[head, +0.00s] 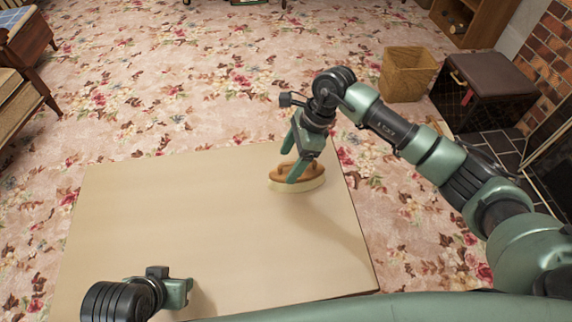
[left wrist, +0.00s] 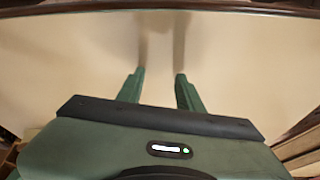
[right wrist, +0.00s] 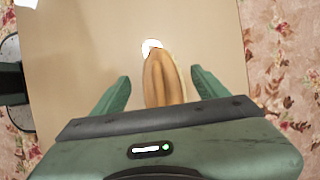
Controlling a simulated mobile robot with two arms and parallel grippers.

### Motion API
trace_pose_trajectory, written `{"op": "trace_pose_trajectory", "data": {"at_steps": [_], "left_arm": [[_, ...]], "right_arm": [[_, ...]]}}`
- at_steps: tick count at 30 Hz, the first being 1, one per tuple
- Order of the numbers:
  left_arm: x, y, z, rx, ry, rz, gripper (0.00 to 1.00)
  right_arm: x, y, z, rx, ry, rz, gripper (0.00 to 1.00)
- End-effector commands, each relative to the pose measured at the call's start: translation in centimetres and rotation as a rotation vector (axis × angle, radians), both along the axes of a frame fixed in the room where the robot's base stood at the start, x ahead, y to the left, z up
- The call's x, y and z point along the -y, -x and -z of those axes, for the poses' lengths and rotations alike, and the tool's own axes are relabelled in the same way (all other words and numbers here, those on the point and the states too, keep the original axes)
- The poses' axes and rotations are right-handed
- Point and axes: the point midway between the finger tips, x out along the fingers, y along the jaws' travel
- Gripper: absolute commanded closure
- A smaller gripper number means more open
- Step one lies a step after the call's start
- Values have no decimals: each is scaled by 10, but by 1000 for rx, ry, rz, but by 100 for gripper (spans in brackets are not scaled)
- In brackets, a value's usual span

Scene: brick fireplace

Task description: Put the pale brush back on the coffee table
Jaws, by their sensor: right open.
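The pale brush (head: 300,180) has a tan wooden back and pale bristles. It rests on the coffee table (head: 180,215) near the table's far right corner. My right gripper (head: 292,165) is at the brush, with its fingers around it. In the right wrist view the brush (right wrist: 163,78) lies between the open fingers (right wrist: 157,85), with a gap on each side. My left gripper (head: 185,290) is low over the near left part of the table. In the left wrist view its fingers (left wrist: 160,72) are apart with nothing between them.
The tabletop is otherwise bare. Floral carpet (head: 170,85) surrounds it. A wicker basket (head: 407,75) and a dark padded stool (head: 485,85) stand beyond on the right, near the brick fireplace (head: 552,42). Wooden furniture (head: 22,85) stands at the far left.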

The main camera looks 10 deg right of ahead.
Motion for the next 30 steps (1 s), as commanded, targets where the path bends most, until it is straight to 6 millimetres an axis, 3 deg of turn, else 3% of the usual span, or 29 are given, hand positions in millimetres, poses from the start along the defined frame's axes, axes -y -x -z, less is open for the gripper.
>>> {"op": "trace_pose_trajectory", "data": {"at_steps": [3,9,15,22,26,29,30], "left_arm": [[-3,10,-4,-45,-10,-3,64],[-3,10,-9,-45,-10,-3,64],[-3,10,-11,-44,-10,-3,64],[-3,10,-11,-43,-10,-3,64],[-3,10,-11,-43,-10,-3,64],[-3,10,-11,-43,-10,-3,64],[-3,10,-11,-43,-10,-3,64]], "right_arm": [[12,-2,-29,4,1,1,26],[26,-4,-64,3,1,1,26],[33,-4,-80,1,1,0,26],[30,-3,-82,-1,-13,1,26],[-9,7,-84,-11,-161,17,26],[-66,24,-102,-44,-420,73,26],[-90,30,-116,-69,-547,112,26]]}}
